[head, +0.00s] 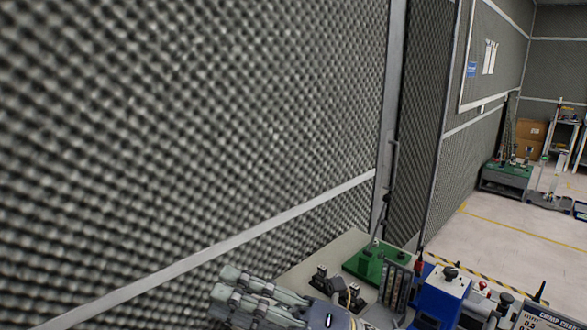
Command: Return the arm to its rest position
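My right gripper (226,284) is at the bottom centre of the head view, low in front of the foam wall. Its pale grey fingers point left, with dark linkages around them. The fingers lie close together in this view, and I cannot tell whether there is a gap between them. I see nothing held in it. The dark body of the gripper runs off the bottom edge. My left gripper is not in view.
A foam-covered wall (190,130) fills the left. A beige table top (318,262) beside it bears a green-based device (366,262). Blue equipment (440,296) stands to its right. Farther right are open floor (500,240), a green bench (508,172) and shelves (563,135).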

